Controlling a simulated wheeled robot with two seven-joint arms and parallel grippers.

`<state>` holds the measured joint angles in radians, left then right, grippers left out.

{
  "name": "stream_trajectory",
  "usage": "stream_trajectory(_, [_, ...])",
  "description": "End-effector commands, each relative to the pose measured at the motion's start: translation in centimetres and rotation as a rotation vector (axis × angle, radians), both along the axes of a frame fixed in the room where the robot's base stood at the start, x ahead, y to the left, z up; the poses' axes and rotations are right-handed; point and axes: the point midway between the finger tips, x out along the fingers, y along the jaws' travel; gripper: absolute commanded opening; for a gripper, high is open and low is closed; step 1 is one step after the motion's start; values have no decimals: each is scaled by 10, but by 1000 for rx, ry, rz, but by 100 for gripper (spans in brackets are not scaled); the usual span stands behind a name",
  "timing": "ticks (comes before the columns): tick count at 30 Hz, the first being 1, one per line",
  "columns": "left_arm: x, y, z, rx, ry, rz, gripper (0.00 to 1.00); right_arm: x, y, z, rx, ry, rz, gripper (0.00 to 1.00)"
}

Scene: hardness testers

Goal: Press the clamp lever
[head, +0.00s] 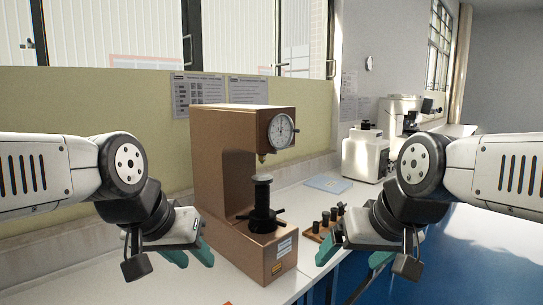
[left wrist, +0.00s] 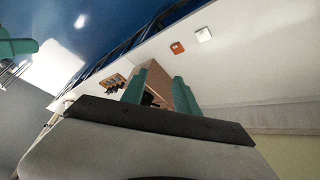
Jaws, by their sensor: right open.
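A brown hardness tester (head: 220,155) stands upright on the white bench, with a round dial (head: 281,131) at its upper right. Below are a round anvil (head: 262,180) on a dark post and a black handwheel with bars (head: 262,221). I cannot tell for sure which part is the clamp lever. My left gripper (head: 192,258) is open and empty, left of the tester's base. In the left wrist view its teal fingers (left wrist: 160,92) stand apart, with the brown tester (left wrist: 157,74) beyond and partly hidden. My right gripper (head: 355,258) is open and empty, right of the tester.
A wooden rack with several black pieces (head: 325,226) lies between the tester and my right gripper. A blue-grey folder (head: 328,183) and white instruments (head: 365,158) are farther back. The left wrist view shows a small orange item (left wrist: 177,48) and a white item (left wrist: 203,34) on the bench.

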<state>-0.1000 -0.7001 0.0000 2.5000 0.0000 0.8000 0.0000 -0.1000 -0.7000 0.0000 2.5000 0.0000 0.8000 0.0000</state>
Motion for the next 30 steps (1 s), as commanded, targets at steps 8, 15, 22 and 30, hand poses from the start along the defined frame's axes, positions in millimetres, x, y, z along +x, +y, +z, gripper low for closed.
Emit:
stream_trajectory(8, [0, 0, 0, 0, 0, 0, 36, 0, 0, 0, 0, 0, 0, 87])
stream_trajectory(15, [28, 5, 2, 68, -65, -45, 0, 0, 0, 0, 0, 0, 0, 87])
stream_trajectory(22, [127, 13, 9, 343, -315, -266, 0, 0, 0, 0, 0, 0, 0, 87])
stream_trajectory(30, [238, -3, 15, 693, -666, -590, 0, 0, 0, 0, 0, 0, 0, 87])
